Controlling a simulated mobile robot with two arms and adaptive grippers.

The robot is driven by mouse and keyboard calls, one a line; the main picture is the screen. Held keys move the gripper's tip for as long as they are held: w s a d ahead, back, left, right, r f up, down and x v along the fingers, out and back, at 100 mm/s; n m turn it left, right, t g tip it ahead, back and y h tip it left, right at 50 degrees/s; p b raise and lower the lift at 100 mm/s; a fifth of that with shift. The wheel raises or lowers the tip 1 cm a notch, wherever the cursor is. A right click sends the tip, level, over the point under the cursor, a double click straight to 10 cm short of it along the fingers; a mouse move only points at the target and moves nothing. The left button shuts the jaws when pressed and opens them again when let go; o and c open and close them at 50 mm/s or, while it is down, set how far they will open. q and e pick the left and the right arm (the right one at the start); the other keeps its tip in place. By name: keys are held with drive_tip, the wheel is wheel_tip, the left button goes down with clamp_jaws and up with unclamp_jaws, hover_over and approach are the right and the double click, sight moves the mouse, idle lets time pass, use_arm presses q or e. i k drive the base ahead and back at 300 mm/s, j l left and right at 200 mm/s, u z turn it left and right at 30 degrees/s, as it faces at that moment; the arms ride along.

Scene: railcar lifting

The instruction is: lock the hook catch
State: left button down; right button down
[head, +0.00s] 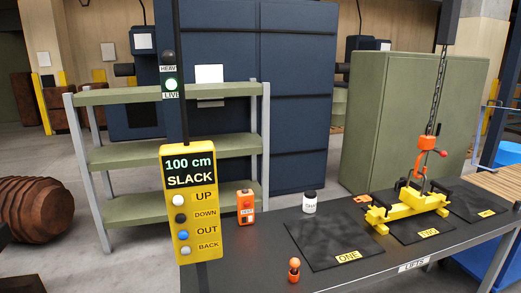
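The orange hook (423,160) hangs on a dark chain (438,95) over the right part of the bench. A small red knob (442,154) sticks out at its right side. I cannot tell at this size whether the catch is open or closed. The hook's lower end is at the top of a yellow lifting beam (405,210), which rests on the middle mat; whether it is engaged there is unclear. Neither of my grippers can be made out.
A yellow pendant (188,205) reads "100 cm SLACK", with buttons UP, DOWN, OUT, BACK. On the dark bench (365,272) are a mat marked ONE (320,240), a white jar (310,202), an orange box (245,206) and an orange-topped peg (294,269). A green cabinet (400,110) stands behind.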

sight(443, 154)
drive_tip(key=i+l+u, duration=0.1)
drive_tip(key=l, duration=0.85)
drive_tip(key=i+l+u, duration=0.15)
drive_tip(key=l, duration=0.85)
drive_tip(key=i+l+u, duration=0.1)
drive_tip(key=l, duration=0.9)
drive_tip(key=i+l+u, duration=0.1)
drive_tip(key=l, duration=0.9)
